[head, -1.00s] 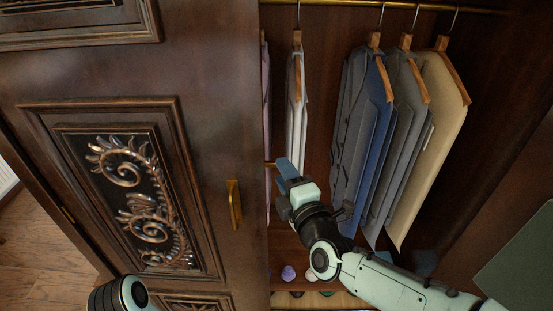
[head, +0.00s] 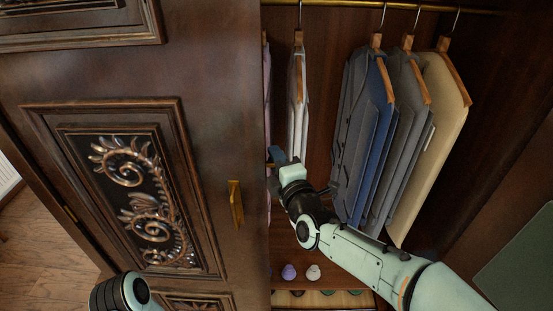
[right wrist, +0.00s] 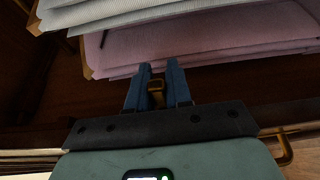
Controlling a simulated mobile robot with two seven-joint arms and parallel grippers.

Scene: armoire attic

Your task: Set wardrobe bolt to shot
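The wardrobe bolt shows as a small brass piece (right wrist: 156,92) between my right gripper's blue fingers in the right wrist view. The fingers stand close together with the brass filling the narrow gap, so the gripper looks shut on it. In the head view my right gripper (head: 277,157) is at the inner edge of the left wardrobe door (head: 212,100), and its fingers hide most of the bolt. The door carries a brass handle (head: 235,203), apart from the gripper. My left gripper is out of view; only a part of my left arm shows at the bottom left.
Clothes on wooden hangers hang from a brass rail (head: 340,4): a white garment (head: 297,105), a blue one (head: 372,130) and a beige one (head: 432,130). A pink garment (right wrist: 200,42) is close beyond my right fingertips. Small round items (head: 289,271) lie below.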

